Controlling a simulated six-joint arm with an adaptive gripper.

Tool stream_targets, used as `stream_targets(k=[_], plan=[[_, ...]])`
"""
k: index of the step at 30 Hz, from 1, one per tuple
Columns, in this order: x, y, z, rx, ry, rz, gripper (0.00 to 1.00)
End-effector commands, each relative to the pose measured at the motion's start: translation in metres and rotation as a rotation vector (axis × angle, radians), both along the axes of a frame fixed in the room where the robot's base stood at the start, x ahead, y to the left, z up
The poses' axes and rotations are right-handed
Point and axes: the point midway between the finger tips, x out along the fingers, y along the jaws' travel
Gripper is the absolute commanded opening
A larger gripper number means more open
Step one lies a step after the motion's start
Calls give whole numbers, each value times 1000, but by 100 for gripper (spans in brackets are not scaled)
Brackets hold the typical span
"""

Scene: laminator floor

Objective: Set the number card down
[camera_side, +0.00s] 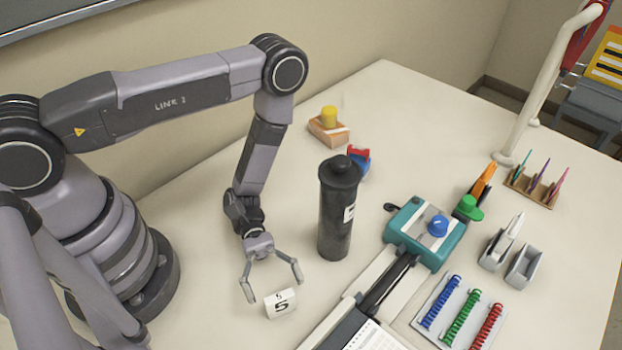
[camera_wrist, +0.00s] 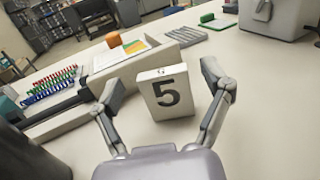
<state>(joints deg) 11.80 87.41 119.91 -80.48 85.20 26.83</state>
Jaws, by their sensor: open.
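The number card (camera_side: 281,303) is a small white folded card with a black 5 on its face and a smaller 5 on its top edge. It stands on the table near the front in the side view. In the wrist view the number card (camera_wrist: 164,93) stands between my two fingers, with a gap on each side. My gripper (camera_side: 272,291) is open around or just behind the card. The wrist view shows both fingertips of my gripper (camera_wrist: 162,82) apart from the card.
A black bottle (camera_side: 338,210) stands close to the right of my gripper. A teal machine (camera_side: 425,232) with a long rail lies further right. Coil binders (camera_side: 462,315) lie on a tray at the front right. The table (camera_side: 225,320) is clear left of the card.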

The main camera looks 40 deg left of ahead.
Motion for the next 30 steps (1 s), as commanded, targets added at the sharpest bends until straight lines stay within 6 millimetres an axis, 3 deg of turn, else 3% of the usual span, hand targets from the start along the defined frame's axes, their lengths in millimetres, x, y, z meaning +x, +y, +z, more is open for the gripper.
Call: stream_targets(k=[9, 16, 19, 23, 30], plan=[[28, 65, 0, 1, -4, 6, 79], [38, 90, 1, 0, -4, 0, 79], [44, 96, 10, 9, -38, -24, 79], [60, 105, 48, 50, -167, -115, 79], [74, 131, 149, 217, -539, -358, 79]])
